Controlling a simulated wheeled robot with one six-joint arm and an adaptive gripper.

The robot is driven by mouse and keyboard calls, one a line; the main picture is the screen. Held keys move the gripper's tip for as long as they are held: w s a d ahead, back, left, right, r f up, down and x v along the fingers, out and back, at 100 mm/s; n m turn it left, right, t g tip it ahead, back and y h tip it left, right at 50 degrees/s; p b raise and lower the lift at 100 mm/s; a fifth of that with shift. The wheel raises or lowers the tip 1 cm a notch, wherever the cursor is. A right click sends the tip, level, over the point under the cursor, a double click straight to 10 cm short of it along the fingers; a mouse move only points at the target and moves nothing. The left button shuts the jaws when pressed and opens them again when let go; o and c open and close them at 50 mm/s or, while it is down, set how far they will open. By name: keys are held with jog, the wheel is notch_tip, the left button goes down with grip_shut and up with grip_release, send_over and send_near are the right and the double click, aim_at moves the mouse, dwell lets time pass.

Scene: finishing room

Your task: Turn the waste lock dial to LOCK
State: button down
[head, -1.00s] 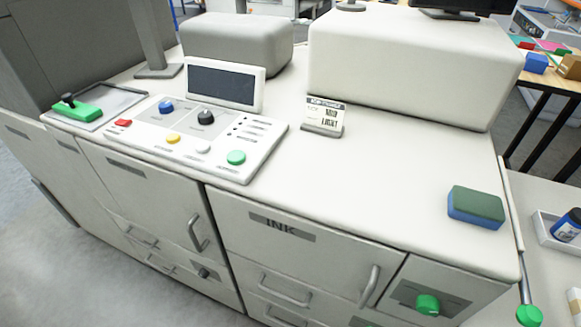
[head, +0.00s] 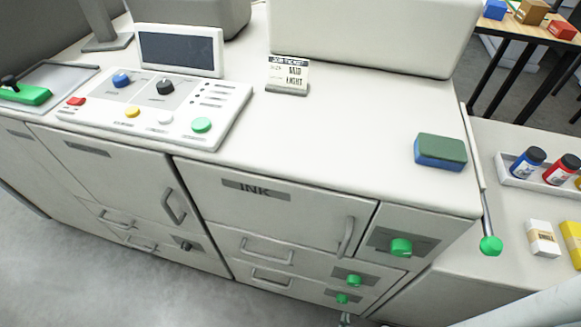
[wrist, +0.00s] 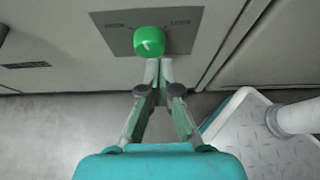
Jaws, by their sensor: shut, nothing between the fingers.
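A green dial (wrist: 149,41) sits on a grey plate (wrist: 185,22) in the wrist view, with a small label on each side; the right one seems to read LOCK. My gripper (wrist: 158,68) is shut and empty, its fingertips together just below the dial in the picture. I cannot tell whether they touch it. The head view shows green dials on the cabinet's right end: an upper one (head: 401,247), a middle one (head: 353,281) and a lowest one (head: 342,298). Their labels are too small to read there, and I cannot tell for sure which one the wrist view shows.
The cabinet front has an INK door (head: 270,200) and drawer handles (head: 265,250). A green-tipped lever (head: 490,245) hangs at the cabinet's right corner. A sponge (head: 440,152) lies on top. A side table (head: 500,212) with bottles stands right. Open floor lies in front.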

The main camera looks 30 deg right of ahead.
aim_at(341, 294)
jog(key=shift+s+a, duration=0.1)
jog(key=shift+s, duration=0.1)
jog(key=shift+a, duration=0.1)
jog(key=shift+w+d+f, duration=0.1)
jog(key=shift+w+d, duration=0.25)
jog(key=shift+w, duration=0.75)
jog(key=shift+w+d+f, duration=0.1)
jog(key=shift+w+d, duration=0.3)
jog(key=shift+w, duration=0.7)
jog(key=shift+w+d+f, duration=0.1)
jog(key=shift+w+d, duration=0.25)
jog(key=shift+w, duration=0.75)
jog(key=shift+f, duration=0.1)
jog(key=shift+s+d, duration=0.25)
jog(key=shift+s, duration=0.05)
jog(key=shift+s+d, duration=0.4)
jog(key=shift+d, duration=0.05)
